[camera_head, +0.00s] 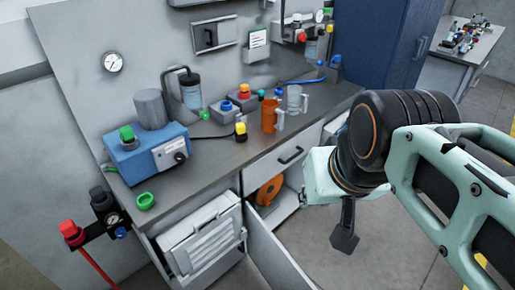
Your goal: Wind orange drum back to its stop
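An orange drum (270,190) sits inside the open cabinet compartment under the bench. Its round face is partly visible, with the rest hidden by the cabinet. My gripper (344,240) is the dark end part hanging below my arm, to the right of and nearer than the drum. It is clearly apart from the drum, in front of the bench and over the floor. Its fingers are too small and dark to tell open from shut, and I see nothing held in it.
The cabinet door (276,252) stands open, jutting out left of my gripper. A drawer (290,155) is above the compartment. An orange mug (269,117), clear mug (294,97) and blue machine (136,160) stand on the bench (203,170). The floor at lower right is clear.

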